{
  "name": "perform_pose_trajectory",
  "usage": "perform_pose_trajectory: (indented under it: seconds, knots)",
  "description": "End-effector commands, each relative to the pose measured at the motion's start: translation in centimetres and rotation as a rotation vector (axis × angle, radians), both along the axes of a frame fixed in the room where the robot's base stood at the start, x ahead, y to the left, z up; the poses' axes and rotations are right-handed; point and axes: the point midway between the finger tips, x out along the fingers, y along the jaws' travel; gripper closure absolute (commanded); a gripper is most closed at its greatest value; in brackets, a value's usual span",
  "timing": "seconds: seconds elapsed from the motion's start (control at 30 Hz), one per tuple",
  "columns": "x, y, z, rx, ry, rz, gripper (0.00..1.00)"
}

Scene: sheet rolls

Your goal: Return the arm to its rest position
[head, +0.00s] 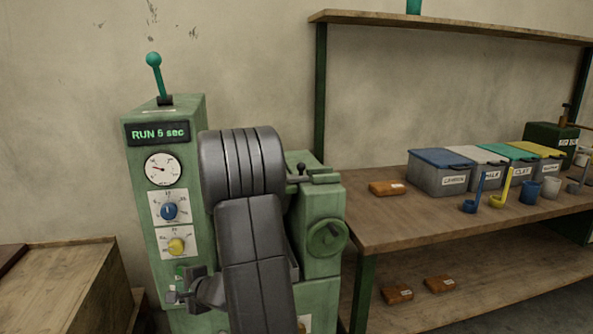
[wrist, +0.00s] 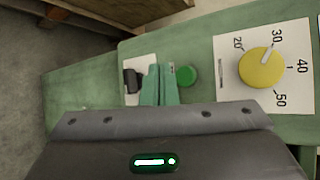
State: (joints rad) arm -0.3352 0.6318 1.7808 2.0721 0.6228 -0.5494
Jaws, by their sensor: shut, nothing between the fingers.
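My gripper (wrist: 159,70) is shut and empty in the wrist view, its two green fingers side by side. The fingertips are over the front panel of a green machine (wrist: 210,40), between a black switch (wrist: 132,80) and a green button (wrist: 187,75). I cannot tell whether they touch the panel. In the head view my dark grey arm reaches down in front of the machine (head: 190,115), and my gripper (head: 180,296) is low at its panel, partly hidden.
The machine has a lit RUN display (head: 158,133), a gauge (head: 163,170), a blue dial (head: 169,211), a yellow dial (head: 177,246) and a raised teal lever (head: 155,72). A bench (head: 400,215) with lidded bins (head: 441,180) and ladles (head: 481,190) stands right. A wooden crate (head: 60,290) stands left.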

Motion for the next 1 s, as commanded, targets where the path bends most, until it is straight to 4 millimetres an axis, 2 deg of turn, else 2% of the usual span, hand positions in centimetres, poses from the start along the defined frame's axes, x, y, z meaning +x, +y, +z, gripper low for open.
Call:
perform_pose_trajectory:
  seconds: [0.07, 0.27, 0.33, 0.5, 0.9, 1.0]
  knots:
    - [-0.1, 0.0, -0.3, 0.001, -0.004, -0.001, 1.0]
    - [-2.4, -0.6, -0.3, 0.0, -0.004, -0.001, 1.0]
    - [-1.5, -0.4, 0.4, -0.001, 0.0, -0.002, 1.0]
    - [0.1, 0.0, 0.5, 0.0, 0.002, -0.001, 1.0]
    - [-0.1, -0.1, 0.5, -0.001, 0.003, -0.002, 1.0]
    - [-1.5, -0.4, -0.3, 0.0, -0.003, -0.001, 1.0]
